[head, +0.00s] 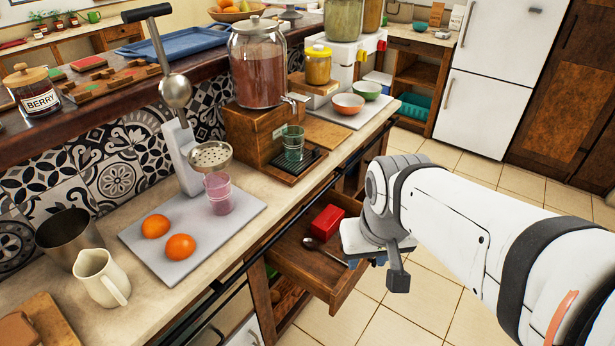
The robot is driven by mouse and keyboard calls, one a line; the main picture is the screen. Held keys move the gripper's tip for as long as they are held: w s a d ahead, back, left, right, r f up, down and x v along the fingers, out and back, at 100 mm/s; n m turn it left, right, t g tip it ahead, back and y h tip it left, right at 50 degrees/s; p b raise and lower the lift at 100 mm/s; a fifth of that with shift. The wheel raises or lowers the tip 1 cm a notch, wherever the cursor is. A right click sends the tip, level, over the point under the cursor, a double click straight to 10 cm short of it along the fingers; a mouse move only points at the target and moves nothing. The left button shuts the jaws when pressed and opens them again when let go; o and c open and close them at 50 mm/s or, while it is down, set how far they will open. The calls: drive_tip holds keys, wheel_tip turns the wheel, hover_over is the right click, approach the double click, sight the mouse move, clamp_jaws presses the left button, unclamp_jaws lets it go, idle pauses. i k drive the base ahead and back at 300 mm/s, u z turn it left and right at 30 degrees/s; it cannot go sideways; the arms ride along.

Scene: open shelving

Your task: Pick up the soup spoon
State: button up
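A metal soup spoon (311,243) lies in an open wooden drawer (290,262). Its bowl is at the left and its handle slants down to the right towards my gripper. A red box (326,222) lies in the drawer just behind the spoon. My gripper (378,263) is at the right side of the drawer, near the handle end of the spoon. One dark finger shows in front. The other finger is mostly hidden, so I cannot tell whether the gripper is open or whether it touches the handle.
The counter edge (262,232) runs above the drawer at the left. On the counter are a grey board (190,255) with two oranges, a drink dispenser (258,65), a white jug (100,278) and a juicer (180,130). Tiled floor (350,325) lies clear in front of the drawer.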

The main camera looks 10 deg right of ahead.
sight(327, 254)
drive_tip(key=u, duration=2.75)
drive_tip(key=k, duration=1.25)
drive_tip(key=z, duration=1.75)
drive_tip(key=i, duration=0.85)
